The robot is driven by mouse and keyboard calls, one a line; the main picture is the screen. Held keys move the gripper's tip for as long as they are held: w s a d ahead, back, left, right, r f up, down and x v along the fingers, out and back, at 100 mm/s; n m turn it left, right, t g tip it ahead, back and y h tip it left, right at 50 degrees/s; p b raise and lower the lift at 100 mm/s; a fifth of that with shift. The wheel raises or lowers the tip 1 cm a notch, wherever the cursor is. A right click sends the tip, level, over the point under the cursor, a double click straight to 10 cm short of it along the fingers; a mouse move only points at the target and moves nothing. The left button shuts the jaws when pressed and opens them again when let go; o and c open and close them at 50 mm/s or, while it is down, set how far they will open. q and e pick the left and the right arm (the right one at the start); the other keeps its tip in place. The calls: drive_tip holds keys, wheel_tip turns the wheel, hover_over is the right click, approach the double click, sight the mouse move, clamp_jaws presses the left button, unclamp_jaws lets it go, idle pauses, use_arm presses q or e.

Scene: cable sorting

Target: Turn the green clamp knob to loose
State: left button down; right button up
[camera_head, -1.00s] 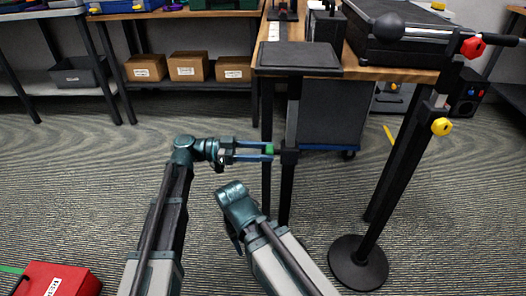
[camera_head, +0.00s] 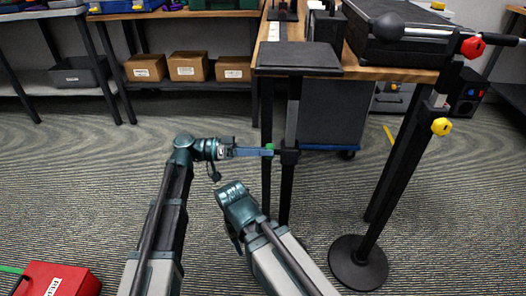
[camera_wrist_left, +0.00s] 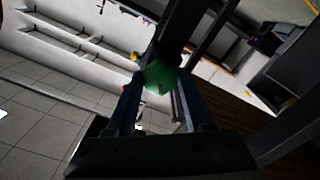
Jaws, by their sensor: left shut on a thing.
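The green clamp knob (camera_head: 269,149) sits on the left side of a black post (camera_head: 289,180) below a flat black platform (camera_head: 299,57). My left gripper (camera_head: 266,151) reaches it from the left and is shut on it. In the left wrist view the green knob (camera_wrist_left: 160,76) sits between the two fingertips of the left gripper (camera_wrist_left: 162,88), with the dark post behind it. My right arm (camera_head: 240,203) rises from the bottom, below the left gripper. Its fingers cannot be made out.
A black stand with a round base (camera_head: 358,263) stands at right, bearing a red knob (camera_head: 472,47) and a yellow knob (camera_head: 441,126). A wooden table (camera_head: 393,73) is behind the post. A red box (camera_head: 57,279) lies at lower left. Open carpet lies left of the post.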

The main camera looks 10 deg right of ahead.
use_arm(q)
drive_tip(key=n, duration=1.3)
drive_tip(key=shift+n, duration=0.4)
idle(0.4)
drive_tip(key=shift+c, duration=1.4)
unclamp_jaws()
drive_tip(key=shift+a, duration=0.1)
drive_tip(key=v, duration=1.3)
drive_tip(key=shift+w+a, duration=0.15)
drive_tip(key=shift+a, duration=0.15)
